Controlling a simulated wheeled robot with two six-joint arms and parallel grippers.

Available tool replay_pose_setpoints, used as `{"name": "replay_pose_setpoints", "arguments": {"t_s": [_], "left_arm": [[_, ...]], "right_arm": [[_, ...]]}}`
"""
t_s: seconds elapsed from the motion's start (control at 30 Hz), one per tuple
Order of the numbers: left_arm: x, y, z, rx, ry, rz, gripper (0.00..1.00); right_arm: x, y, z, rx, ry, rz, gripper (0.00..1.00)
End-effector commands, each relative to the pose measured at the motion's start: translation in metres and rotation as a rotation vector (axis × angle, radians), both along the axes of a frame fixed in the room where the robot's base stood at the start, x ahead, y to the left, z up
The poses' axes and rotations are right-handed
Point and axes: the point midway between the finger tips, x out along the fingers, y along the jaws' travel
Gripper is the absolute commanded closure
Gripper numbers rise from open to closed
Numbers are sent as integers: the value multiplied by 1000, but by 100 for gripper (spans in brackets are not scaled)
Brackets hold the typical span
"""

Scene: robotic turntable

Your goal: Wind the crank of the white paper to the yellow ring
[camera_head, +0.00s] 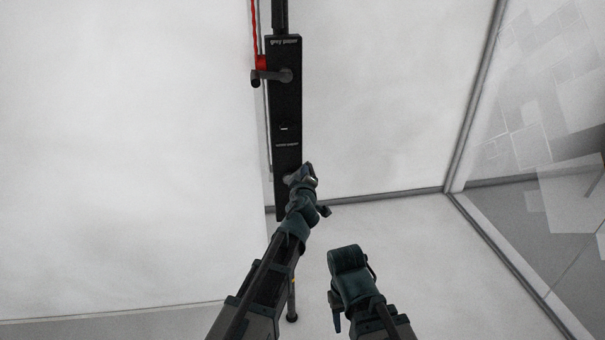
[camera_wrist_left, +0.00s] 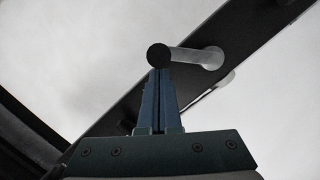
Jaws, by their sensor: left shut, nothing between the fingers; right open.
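The black crank post (camera_head: 287,105) stands upright against the white backdrop. Its upper label reads "grey paper"; the lower label (camera_head: 287,145) is too small to read surely. The lower crank (camera_head: 289,179) is mostly hidden by my left gripper (camera_head: 306,171) in the head view. In the left wrist view, my left gripper (camera_wrist_left: 158,72) is shut and empty, its tips right at the black knob end of the crank (camera_wrist_left: 196,58). A small yellow mark (camera_head: 293,281) shows on a thin rod beside my left arm; I cannot tell if it is a ring. My right gripper (camera_head: 337,318) is open, low, away from the post.
A large white sheet (camera_head: 120,150) fills the left. A framed glass panel (camera_head: 560,140) stands at the right. The floor right of my arms is clear.

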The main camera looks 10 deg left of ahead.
Motion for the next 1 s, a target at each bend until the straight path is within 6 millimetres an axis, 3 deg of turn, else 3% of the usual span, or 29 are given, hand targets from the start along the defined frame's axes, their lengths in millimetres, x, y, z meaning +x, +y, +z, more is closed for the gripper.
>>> {"name": "replay_pose_setpoints", "arguments": {"t_s": [1.0], "left_arm": [[5, -18, -11, 202, 58, -5, 100]], "right_arm": [[0, 0, -3, 0, 0, 0, 50]]}}
